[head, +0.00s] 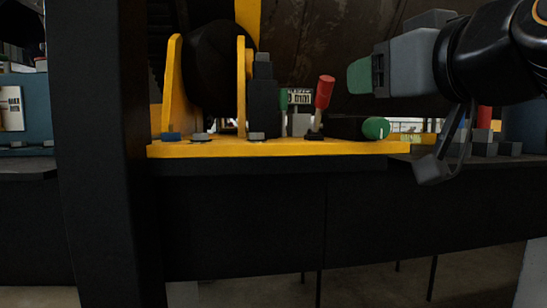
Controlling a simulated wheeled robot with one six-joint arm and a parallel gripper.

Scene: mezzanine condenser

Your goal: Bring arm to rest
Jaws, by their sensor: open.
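My arm comes in from the right edge at the upper right. My gripper (366,77), a grey body with a green tip, points left in the air above the right part of a yellow bench plate (270,149). It is open, and I see nothing held in it, though its fingers show only from the side. A red-handled lever (324,93) stands tilted to the left of the gripper, apart from it. A green round knob (376,128) on a black body lies below the gripper, with a gap between them.
A dark post (98,150) stands at the left, from top to bottom. Yellow brackets (173,85) hold a dark round part (215,65) on the plate. Small grey blocks (484,149) and a red item lie at the right behind my arm. The air between lever and gripper is clear.

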